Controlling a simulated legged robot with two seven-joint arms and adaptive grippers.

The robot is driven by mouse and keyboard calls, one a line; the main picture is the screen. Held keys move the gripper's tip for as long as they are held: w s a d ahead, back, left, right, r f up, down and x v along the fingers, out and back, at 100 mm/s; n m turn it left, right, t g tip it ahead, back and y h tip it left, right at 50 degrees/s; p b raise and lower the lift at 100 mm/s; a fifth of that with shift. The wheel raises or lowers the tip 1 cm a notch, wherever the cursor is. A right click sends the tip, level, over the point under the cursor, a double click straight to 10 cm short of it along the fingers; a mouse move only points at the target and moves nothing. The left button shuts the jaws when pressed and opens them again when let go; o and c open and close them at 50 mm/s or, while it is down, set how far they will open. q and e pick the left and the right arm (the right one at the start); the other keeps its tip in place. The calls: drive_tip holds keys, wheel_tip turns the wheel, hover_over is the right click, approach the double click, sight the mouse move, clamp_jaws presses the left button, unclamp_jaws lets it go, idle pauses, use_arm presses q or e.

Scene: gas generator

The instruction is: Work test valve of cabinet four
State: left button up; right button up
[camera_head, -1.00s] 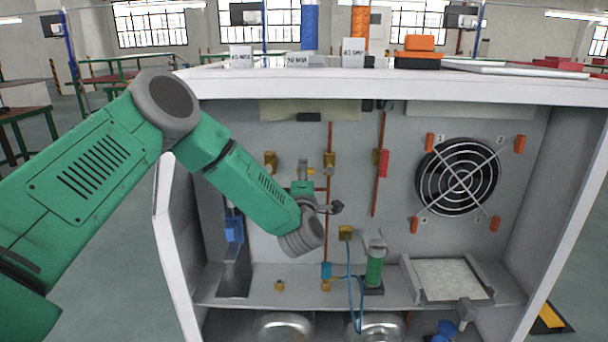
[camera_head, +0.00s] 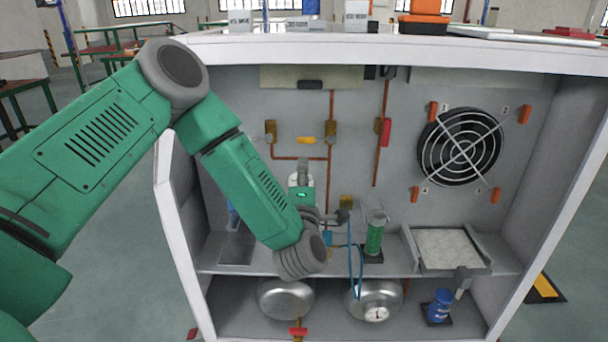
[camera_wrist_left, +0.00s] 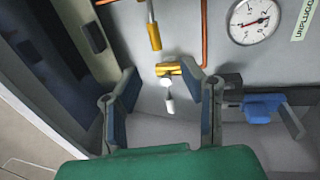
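An open-fronted white cabinet (camera_head: 480,50) holds copper pipes with several brass fittings on its back panel. My left gripper (camera_wrist_left: 163,72) is inside the cabinet, near the back panel. In the left wrist view its two fingers are spread and empty. Between and just beyond the tips is a small brass valve (camera_wrist_left: 178,69) with a pale handle (camera_wrist_left: 168,97) pointing down; no contact is clear. Which head-view fitting is that valve I cannot tell. My right gripper is not in view.
A round gauge (camera_wrist_left: 255,18) and a blue part (camera_wrist_left: 264,107) lie right of the fingers. The cabinet also holds a red handle (camera_head: 387,132), a fan (camera_head: 460,147), a green cylinder (camera_head: 374,238), a thin blue hose (camera_head: 361,272) and metal tanks (camera_head: 285,299) below.

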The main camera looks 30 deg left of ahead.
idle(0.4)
use_arm(q)
drive_tip(key=s+d+f+m+g+h+p, duration=0.1)
drive_tip(key=s+d+f+m+g+h, duration=0.1)
drive_tip(key=s+d+f+m+h, duration=0.3)
drive_tip(key=s+d+f+m+g+h+p, duration=0.1)
drive_tip(key=s+d+f+m+g+h, duration=0.15)
drive_tip(key=f+m, duration=0.4)
drive_tip(key=s+d+f+m+g+h+p, duration=0.1)
drive_tip(key=s+d+f+m+g+h, duration=0.2)
drive_tip(key=f, duration=0.4)
drive_tip(key=s+a+f+m+g, duration=0.1)
drive_tip(key=s+f+m+g, duration=0.1)
drive_tip(key=s, duration=0.6)
drive_tip(key=s+a+f+m+g+p, duration=0.1)
drive_tip(key=s+f+m+g, duration=0.2)
drive_tip(key=s, duration=0.6)
drive_tip(key=s+a+f+m+g, duration=0.1)
drive_tip(key=s+m+g, duration=0.3)
drive_tip(key=s, duration=0.5)
drive_tip(key=shift+a+f+m, duration=0.15)
drive_tip(key=shift+f+m, duration=0.55)
drive_tip(key=shift+m, duration=0.15)
